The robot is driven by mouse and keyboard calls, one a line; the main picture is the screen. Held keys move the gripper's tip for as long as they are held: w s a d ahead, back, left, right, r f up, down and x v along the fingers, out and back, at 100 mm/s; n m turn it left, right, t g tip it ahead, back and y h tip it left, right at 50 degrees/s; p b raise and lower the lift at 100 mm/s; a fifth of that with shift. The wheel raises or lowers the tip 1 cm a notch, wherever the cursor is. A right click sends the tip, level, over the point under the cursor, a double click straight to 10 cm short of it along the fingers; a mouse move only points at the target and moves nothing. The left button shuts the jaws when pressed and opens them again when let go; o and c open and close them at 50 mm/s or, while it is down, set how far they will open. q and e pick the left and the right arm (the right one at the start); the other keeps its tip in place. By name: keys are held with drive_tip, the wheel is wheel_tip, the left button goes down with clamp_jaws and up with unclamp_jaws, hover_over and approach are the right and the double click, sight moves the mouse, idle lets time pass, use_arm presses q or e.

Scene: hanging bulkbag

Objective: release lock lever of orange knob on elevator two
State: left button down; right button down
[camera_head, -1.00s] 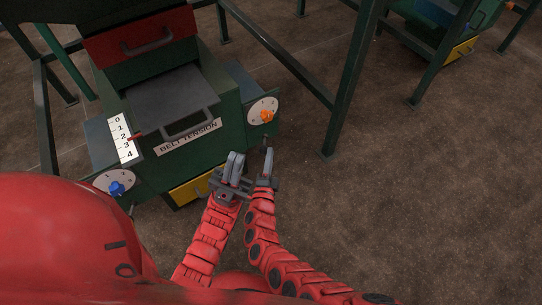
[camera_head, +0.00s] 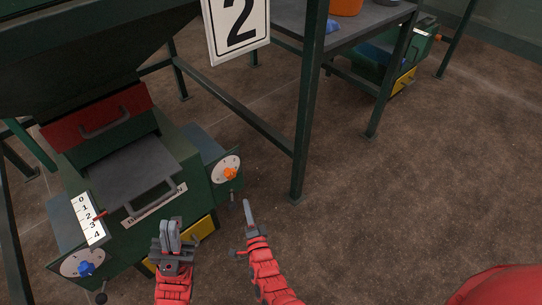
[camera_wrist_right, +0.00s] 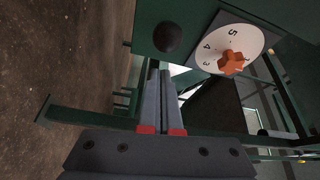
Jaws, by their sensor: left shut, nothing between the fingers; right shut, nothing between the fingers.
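The orange knob (camera_head: 230,174) sits on a white numbered dial on the right side of the green machine; it also shows in the right wrist view (camera_wrist_right: 231,63). Its small dark lock lever (camera_head: 232,196) is just below the dial. In the right wrist view a dark round lever end (camera_wrist_right: 167,38) lies ahead of the fingertips. My right gripper (camera_head: 248,205) is shut and empty, its tips just right of the lever; contact cannot be told. My left gripper (camera_head: 171,222) is shut and empty in front of the yellow drawer (camera_head: 198,230).
A sign with a 2 (camera_head: 238,27) hangs above the machine. A blue knob (camera_head: 86,268) is at its lower left, and a belt tension scale (camera_head: 88,217) is on the front. A green frame post (camera_head: 308,110) stands right of the knob.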

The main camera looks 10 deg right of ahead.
drive_tip(key=shift+w+d+n+g+y+b, duration=2)
drive_tip(key=shift+w+d+n+y+b, duration=1.25)
drive_tip(key=shift+w+y, duration=1.35)
drive_tip(key=r+p+v, duration=0.2)
drive_tip(key=p+v, duration=0.4)
drive_tip(key=v, duration=0.4)
drive_tip(key=s+a+r+n+t+y+p, duration=0.1)
drive_tip(key=s+r+n+y+p, duration=0.1)
drive_tip(key=r+p, duration=0.4)
drive_tip(key=s+a+r+n+t+y+p, duration=0.1)
drive_tip(key=s+r+n+p, duration=0.3)
drive_tip(key=r, duration=1)
drive_tip(key=s+a+r+n+t+y+p, duration=0.1)
drive_tip(key=s+a+r+n+y+p, duration=0.1)
drive_tip(key=r+n+p, duration=0.3)
wheel_tip(320, 180, up, 6)
drive_tip(key=s+p, duration=0.1)
drive_tip(key=p, duration=0.2)
drive_tip(key=shift+a+y, duration=0.2)
drive_tip(key=shift+y, duration=0.2)
drive_tip(key=shift+r, duration=0.1)
